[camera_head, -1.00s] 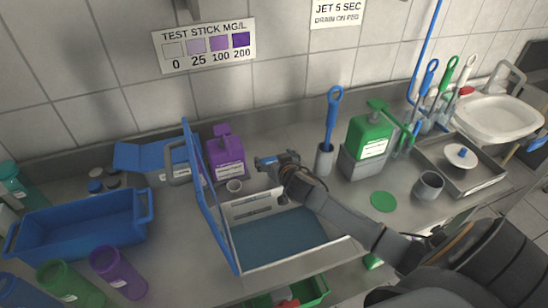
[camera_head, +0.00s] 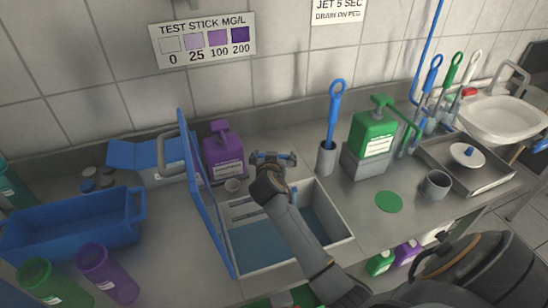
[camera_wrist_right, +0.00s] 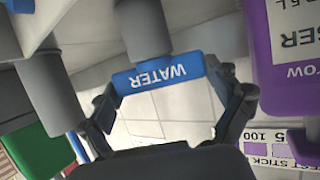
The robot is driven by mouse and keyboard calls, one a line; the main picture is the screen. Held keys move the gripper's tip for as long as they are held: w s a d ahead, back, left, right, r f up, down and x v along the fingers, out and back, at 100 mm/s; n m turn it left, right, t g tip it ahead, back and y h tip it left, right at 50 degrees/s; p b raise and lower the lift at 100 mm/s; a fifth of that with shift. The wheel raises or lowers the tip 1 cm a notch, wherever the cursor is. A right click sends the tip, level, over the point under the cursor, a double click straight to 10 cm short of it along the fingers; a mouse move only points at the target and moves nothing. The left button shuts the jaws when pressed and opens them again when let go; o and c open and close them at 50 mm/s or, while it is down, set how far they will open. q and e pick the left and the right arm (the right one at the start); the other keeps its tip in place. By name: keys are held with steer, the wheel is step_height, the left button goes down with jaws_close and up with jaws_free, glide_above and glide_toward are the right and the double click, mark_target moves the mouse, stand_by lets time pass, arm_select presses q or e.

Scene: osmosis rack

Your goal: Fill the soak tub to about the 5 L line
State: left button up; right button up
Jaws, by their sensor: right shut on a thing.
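A blue handle lettered WATER (camera_wrist_right: 160,73) lies across between the fingertips of my right gripper (camera_wrist_right: 172,95) in the right wrist view. My right gripper, also in the head view (camera_head: 273,158), is shut on this handle, above the back edge of an open pale tub (camera_head: 345,232). The tub has a blue interior and a blue-framed lid (camera_head: 205,200) standing up at its left. I cannot read a level line on it. A blue bin (camera_head: 70,232) stands at the left; which one is the soak tub is not labelled. My left gripper is out of view.
A blue brush in a holder (camera_head: 326,158) and a green pump bottle (camera_head: 372,135) stand to the right. A tray (camera_head: 480,180) and sink (camera_head: 505,118) lie farther right.

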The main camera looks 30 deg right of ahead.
steer(key=o, duration=0.9)
steer(key=shift+c, duration=0.2)
steer(key=v, duration=1.2)
